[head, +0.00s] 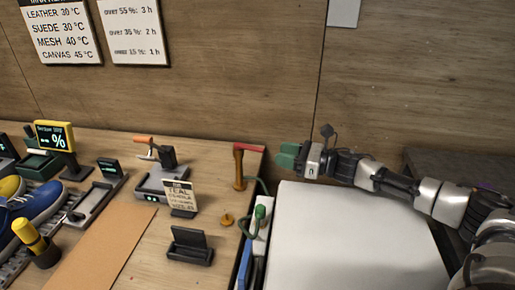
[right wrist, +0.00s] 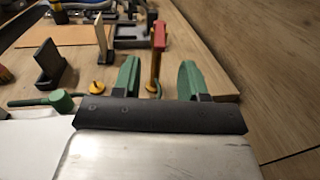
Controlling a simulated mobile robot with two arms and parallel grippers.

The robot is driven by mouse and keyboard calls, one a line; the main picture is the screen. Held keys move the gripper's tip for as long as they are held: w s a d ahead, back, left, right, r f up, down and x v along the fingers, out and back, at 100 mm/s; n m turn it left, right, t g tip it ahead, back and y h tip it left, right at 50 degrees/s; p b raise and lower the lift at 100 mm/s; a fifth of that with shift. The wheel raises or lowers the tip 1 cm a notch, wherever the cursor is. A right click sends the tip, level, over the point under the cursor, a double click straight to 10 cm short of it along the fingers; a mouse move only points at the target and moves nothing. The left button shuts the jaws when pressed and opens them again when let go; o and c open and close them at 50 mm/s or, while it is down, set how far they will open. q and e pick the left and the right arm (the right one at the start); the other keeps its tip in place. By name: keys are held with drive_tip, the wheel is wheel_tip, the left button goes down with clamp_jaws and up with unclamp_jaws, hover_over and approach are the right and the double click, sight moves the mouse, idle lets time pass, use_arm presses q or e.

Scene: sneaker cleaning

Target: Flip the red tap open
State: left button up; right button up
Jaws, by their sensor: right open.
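The tap is a brass-coloured post (head: 239,170) with a red lever handle (head: 250,148), at the right back corner of the wooden table. The handle lies about level and points right, towards my right gripper. My right gripper (head: 288,156) has green fingers and is to the right of the tap, apart from it. In the right wrist view the gripper (right wrist: 158,76) is open and empty, and the red handle (right wrist: 159,36) and post (right wrist: 155,68) show beyond the gap between its fingers. My left gripper is not in view.
A white-topped box (head: 345,235) stands right of the table, below my right arm. A green hose fitting (head: 260,211) is at the table's right edge. A small brass knob (head: 227,219), a sign card (head: 181,196) and a blue sneaker (head: 38,203) are on the table (head: 112,243).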

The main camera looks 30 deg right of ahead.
sight(263, 149)
drive_tip(key=p+x, duration=0.1)
drive_tip(key=x, duration=0.5)
drive_tip(key=shift+w+a+r+p, duration=0.1)
drive_tip(key=shift+w+a+p, duration=0.1)
drive_tip(key=shift+p, duration=0.2)
drive_tip(key=shift+x, duration=0.8)
clamp_jaws()
